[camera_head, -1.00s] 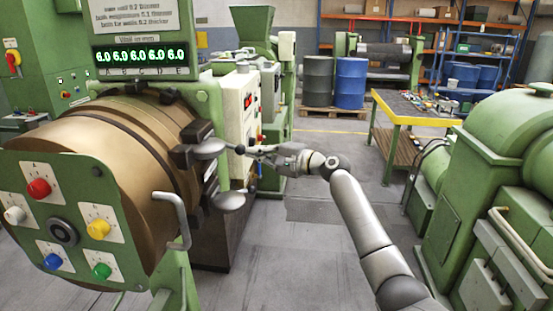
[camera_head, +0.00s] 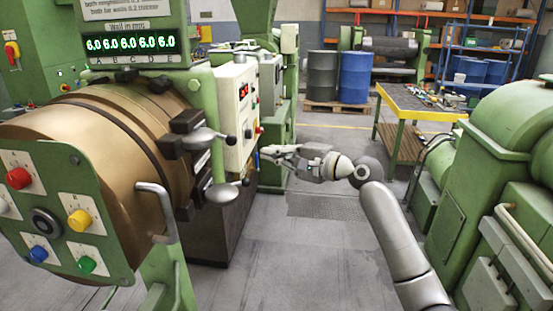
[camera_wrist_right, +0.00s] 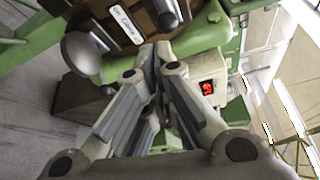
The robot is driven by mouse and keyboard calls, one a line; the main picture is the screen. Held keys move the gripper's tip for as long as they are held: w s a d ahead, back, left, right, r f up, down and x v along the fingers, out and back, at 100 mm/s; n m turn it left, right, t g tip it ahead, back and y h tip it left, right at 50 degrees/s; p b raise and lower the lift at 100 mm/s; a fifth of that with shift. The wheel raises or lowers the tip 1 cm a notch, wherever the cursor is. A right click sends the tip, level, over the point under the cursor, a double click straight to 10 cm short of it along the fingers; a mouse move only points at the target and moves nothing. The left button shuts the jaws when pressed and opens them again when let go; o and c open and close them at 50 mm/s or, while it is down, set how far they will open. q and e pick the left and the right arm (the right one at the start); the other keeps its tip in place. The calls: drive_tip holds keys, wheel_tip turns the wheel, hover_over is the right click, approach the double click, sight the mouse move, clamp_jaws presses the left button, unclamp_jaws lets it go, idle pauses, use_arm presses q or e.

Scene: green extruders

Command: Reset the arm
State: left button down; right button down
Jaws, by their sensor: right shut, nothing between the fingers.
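My right arm comes in from the lower right in the head view. Its gripper (camera_head: 268,152) is shut and empty, pointing left in front of the green extruder, to the right of the extruder's two grey levers. The upper lever (camera_head: 203,140) and the lower lever (camera_head: 222,192) are apart from the fingers. In the right wrist view the closed fingers (camera_wrist_right: 158,52) reach up the middle, and a round grey lever end (camera_wrist_right: 84,52) shows to their left. My left gripper is not in view.
The brown drum with its green button panel (camera_head: 62,212) fills the left. Green machinery (camera_head: 480,180) stands at the right. A yellow-edged workbench (camera_head: 425,108) and a blue barrel (camera_head: 356,77) are farther back. Grey floor (camera_head: 300,255) lies open between.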

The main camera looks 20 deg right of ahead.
drive_tip(key=shift+s+a+r, duration=0.1)
drive_tip(key=shift+s+a, duration=0.05)
drive_tip(key=shift+s, duration=0.5)
